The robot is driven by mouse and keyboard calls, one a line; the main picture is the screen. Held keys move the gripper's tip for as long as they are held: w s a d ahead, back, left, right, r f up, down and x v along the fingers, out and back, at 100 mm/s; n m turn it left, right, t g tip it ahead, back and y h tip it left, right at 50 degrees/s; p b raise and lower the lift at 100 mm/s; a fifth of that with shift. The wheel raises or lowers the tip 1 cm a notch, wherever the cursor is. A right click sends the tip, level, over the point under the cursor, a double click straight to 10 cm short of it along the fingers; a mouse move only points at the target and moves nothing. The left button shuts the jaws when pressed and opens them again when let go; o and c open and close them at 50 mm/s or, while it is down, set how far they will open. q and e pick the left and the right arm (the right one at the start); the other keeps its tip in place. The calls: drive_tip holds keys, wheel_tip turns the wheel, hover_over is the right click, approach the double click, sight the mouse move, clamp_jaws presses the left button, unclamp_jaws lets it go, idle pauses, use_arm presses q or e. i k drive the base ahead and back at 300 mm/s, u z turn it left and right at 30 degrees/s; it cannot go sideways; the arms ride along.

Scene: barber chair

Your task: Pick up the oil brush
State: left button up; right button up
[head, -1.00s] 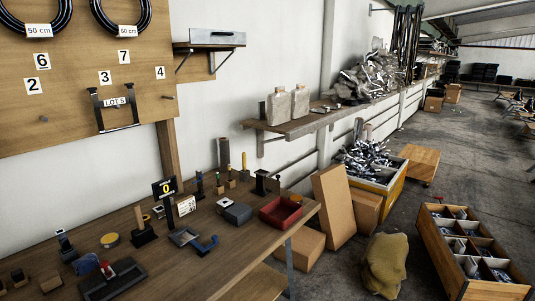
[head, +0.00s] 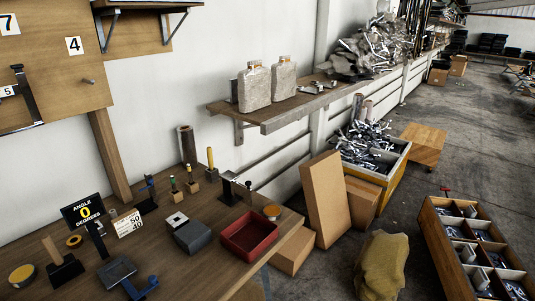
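I cannot tell for certain which item is the oil brush. Several slim upright tools stand in small blocks on the wooden workbench (head: 185,262). One has a yellow upper part (head: 210,158), one a red top (head: 190,172) and one a green top (head: 173,184). A wooden handle-like piece (head: 51,249) leans in a black stand at the bench's left. Neither of my grippers shows in the head view.
A red tray (head: 249,251), a grey box (head: 193,236) and an angle sign (head: 84,211) stand on the bench. A blue tool (head: 140,290) lies at the front. Cardboard boxes (head: 326,198) and a yellowish sack (head: 382,266) stand beyond its right end.

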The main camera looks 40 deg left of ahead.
sight(209, 150)
drive_tip(key=z, duration=0.25)
drive_tip(key=i, duration=1.1)
drive_tip(key=u, duration=0.4)
drive_tip(key=i, duration=0.9)
drive_tip(key=u, duration=0.65)
